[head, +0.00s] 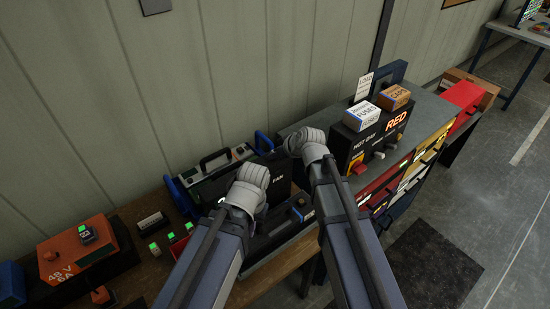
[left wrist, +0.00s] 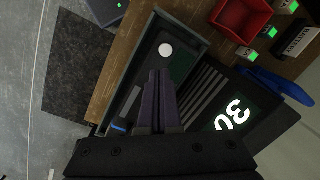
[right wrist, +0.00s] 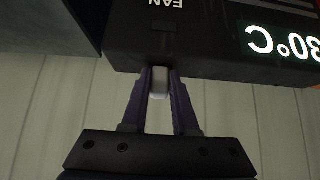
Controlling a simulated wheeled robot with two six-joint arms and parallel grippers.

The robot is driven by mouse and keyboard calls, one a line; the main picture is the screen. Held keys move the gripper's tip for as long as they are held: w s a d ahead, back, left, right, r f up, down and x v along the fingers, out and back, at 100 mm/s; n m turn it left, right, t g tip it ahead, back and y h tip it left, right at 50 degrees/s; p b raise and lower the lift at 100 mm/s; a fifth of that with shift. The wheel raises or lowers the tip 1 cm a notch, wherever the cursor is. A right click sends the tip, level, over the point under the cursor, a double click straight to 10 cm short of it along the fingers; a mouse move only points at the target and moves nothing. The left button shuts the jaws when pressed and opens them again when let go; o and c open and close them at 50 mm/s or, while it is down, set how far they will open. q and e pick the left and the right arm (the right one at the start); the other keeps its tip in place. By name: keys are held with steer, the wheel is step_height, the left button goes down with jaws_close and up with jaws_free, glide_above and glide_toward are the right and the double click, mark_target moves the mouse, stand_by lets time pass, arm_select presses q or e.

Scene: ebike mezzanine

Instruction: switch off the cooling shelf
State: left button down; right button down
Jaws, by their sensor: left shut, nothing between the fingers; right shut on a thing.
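The cooling shelf, a black box (head: 285,170), stands on the wooden bench, partly hidden by my arms. Its lit temperature display (right wrist: 285,42) shows in the right wrist view, reading upside down as 30°C. A FAN label (right wrist: 165,3) is on the same face. My right gripper (right wrist: 159,82) is shut on a small pale switch lever (right wrist: 159,80) on that box, in line with the label. In the head view the right gripper (head: 304,140) hides the switch. My left gripper (left wrist: 161,73) is shut and empty, above a dark tray-like section (left wrist: 137,68) beside the vents.
A red tray (left wrist: 242,18) and small green-lit blocks lie on the bench by the box. An orange 48 V charger (head: 72,256) is at the left. A dark cabinet (head: 352,150) with a red lit sign, switches and two small boxes stands at the right.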

arm_select(q)
steer(key=shift+f+b, duration=0.3)
steer(key=shift+f, duration=0.3)
arm_select(e)
steer(key=shift+s+f+t, duration=0.15)
steer(key=shift+s+t, duration=0.05)
steer(key=shift+t, duration=0.1)
steer(key=c, duration=0.7)
jaws_free()
steer(key=shift+w, duration=0.1)
arm_select(q)
step_height(320, 180, up, 6)
steer(key=p, duration=0.5)
steer(key=shift+f, duration=0.2)
arm_select(e)
steer(key=v, duration=0.8)
steer(key=shift+d, duration=0.2)
